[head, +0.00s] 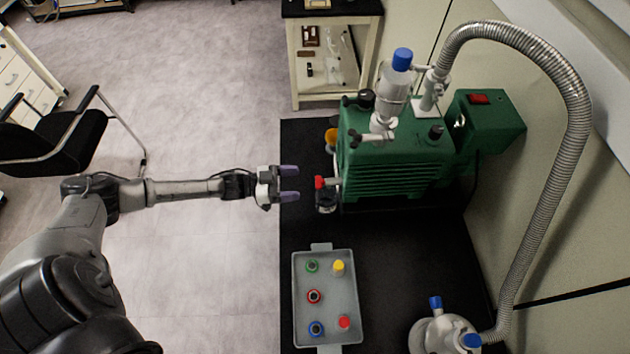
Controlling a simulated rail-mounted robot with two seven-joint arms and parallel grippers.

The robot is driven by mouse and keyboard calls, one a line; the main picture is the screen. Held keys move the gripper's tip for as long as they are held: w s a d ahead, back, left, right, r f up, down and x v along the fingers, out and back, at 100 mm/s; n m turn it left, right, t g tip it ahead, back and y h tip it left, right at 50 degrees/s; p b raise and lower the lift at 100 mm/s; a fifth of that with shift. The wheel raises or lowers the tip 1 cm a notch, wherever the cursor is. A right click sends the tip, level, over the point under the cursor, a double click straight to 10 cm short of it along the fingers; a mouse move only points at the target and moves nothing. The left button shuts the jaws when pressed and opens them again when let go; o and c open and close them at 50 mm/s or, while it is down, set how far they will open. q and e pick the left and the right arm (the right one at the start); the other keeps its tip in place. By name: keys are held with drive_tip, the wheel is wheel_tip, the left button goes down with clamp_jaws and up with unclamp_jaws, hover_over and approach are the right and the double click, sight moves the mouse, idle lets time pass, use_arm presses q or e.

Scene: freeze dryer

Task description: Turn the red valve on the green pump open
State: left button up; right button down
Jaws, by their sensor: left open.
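The green pump (395,165) stands on the black bench top, with glassware on its top. The red valve (319,183) is a small red handle on the pump's left side, above a small dark fitting. My left gripper (290,184) is open, its two purple-tipped fingers pointing right at the valve. The fingertips are just left of the valve, with a small gap in the picture; nothing is between them. My right gripper is not in view.
A grey tray (298,290) with several coloured caps and rings lies on the bench (410,270) in front of the pump. A ribbed metal hose (578,120) arches along the right to glassware (437,337) with blue caps. A black chair (55,140) stands at the left.

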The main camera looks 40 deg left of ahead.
sight(320, 182)
use_arm(q)
drive_tip(key=x, duration=0.6)
drive_tip(key=shift+w+d, duration=0.2)
drive_tip(key=shift+d, duration=0.05)
drive_tip(key=c, duration=0.9)
